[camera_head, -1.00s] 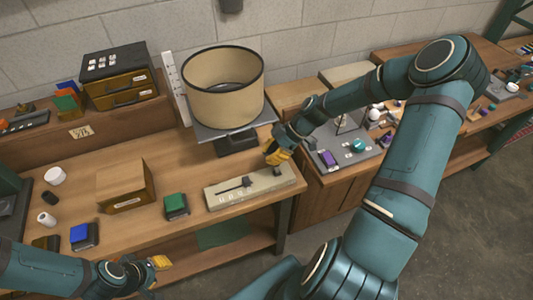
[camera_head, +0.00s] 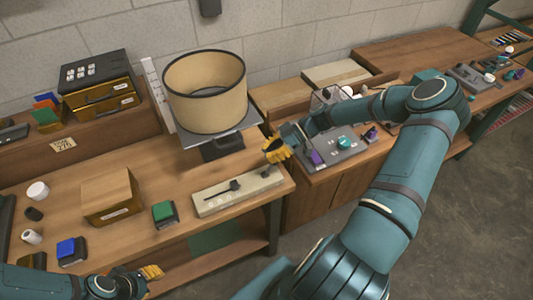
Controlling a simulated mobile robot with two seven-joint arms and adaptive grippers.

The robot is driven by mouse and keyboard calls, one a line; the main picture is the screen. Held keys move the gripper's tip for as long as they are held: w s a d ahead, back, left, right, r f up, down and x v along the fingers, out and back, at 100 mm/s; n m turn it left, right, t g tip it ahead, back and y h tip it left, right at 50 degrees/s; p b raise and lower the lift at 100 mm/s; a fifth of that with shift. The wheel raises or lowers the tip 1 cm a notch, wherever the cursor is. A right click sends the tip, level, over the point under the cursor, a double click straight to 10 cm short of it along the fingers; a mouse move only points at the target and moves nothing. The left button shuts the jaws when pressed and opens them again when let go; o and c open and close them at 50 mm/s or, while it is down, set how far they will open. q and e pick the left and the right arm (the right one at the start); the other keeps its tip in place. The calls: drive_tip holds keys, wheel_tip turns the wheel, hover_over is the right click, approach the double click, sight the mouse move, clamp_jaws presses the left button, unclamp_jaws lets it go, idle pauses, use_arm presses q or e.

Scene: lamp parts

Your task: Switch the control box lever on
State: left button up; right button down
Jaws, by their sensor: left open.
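The control box (camera_head: 213,206) is a long, low beige box near the front right edge of the workbench. A dark lever (camera_head: 232,187) lies along its top, and a small dark knob (camera_head: 265,174) stands near its right end. My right gripper (camera_head: 275,150), with yellow fingers, is above and behind the right end of the box, apart from it; its finger gap is too small to make out. My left gripper (camera_head: 152,272), also yellow-fingered, is open in front of the bench's front edge, low at the bottom left, away from the box.
A large beige drum shade (camera_head: 205,95) stands on a stand behind the box. A green block (camera_head: 163,211), a blue block (camera_head: 67,248) and a wooden box (camera_head: 108,197) are to the left. A grey tray (camera_head: 345,155) with small parts lies on the bench at right.

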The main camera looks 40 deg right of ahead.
use_arm(q)
drive_tip(key=shift+f, duration=0.15)
use_arm(e)
drive_tip(key=shift+d, duration=0.35)
idle(0.3)
